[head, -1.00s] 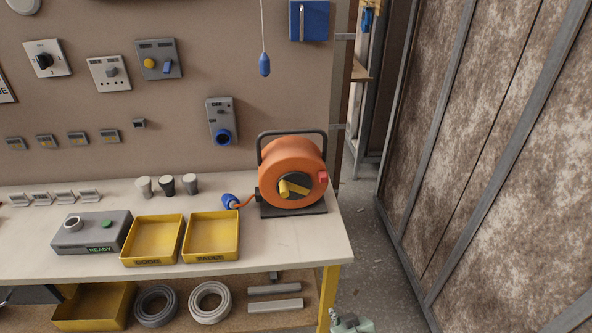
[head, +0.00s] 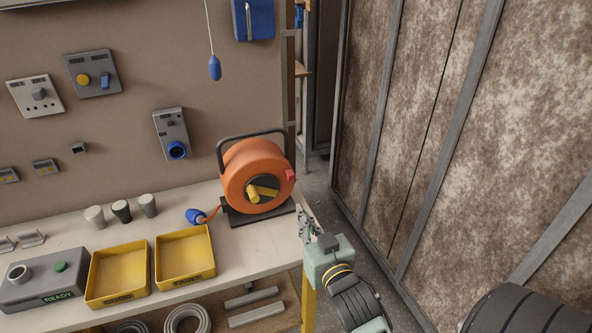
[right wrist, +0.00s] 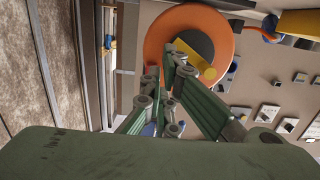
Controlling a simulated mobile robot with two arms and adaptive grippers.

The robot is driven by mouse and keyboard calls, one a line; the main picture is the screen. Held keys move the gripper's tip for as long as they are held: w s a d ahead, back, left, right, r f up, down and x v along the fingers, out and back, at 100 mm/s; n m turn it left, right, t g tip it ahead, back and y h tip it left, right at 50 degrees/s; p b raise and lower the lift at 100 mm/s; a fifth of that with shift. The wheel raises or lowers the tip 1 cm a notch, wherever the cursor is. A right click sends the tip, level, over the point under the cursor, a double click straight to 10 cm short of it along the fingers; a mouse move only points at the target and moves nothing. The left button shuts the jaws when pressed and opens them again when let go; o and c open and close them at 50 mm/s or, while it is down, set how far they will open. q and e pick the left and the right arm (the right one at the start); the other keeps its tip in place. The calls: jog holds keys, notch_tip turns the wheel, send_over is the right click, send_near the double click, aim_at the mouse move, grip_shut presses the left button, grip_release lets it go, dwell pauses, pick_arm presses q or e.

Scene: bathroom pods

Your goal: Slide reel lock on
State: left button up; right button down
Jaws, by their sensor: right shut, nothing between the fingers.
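The orange cable reel (head: 245,170) stands in its black frame near the right end of the bench. A small red-pink piece (head: 290,175), perhaps the reel lock, sits at the right edge of the reel. A yellow crank handle (head: 262,193) is on the reel's dark hub. My right gripper (head: 304,222) is shut and empty, in front of the reel and lower right of it, apart from the red piece. In the right wrist view the orange reel (right wrist: 190,22) lies beyond the shut fingers, which partly cover its lower part. My left gripper is not in view.
A blue plug (head: 196,216) on an orange cable lies left of the reel. Two yellow trays (head: 186,279) and a grey READY box (head: 42,280) stand further left. A blue pendant (head: 215,68) hangs above. A framed, mottled wall (head: 430,130) rises on the right.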

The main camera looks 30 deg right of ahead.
notch_tip(320, 180, up, 8)
jog(key=d+t+h, duration=0.1)
jog(key=t, duration=0.3)
jog(key=shift+d+t, duration=0.3)
jog(key=shift+d, duration=0.1)
jog(key=shift+w, duration=0.15)
notch_tip(320, 180, up, 4)
jog(key=f+p, duration=0.1)
jog(key=p, duration=0.2)
send_over(290, 175)
jog(key=s, duration=0.4)
jog(key=shift+w+d+f+p, duration=0.1)
jog(key=shift+w+f+p, duration=0.2)
jog(key=shift+f, duration=0.65)
jog(key=shift+w+f+p, duration=0.1)
jog(key=shift+w+f, duration=0.25)
jog(key=shift+f, duration=0.55)
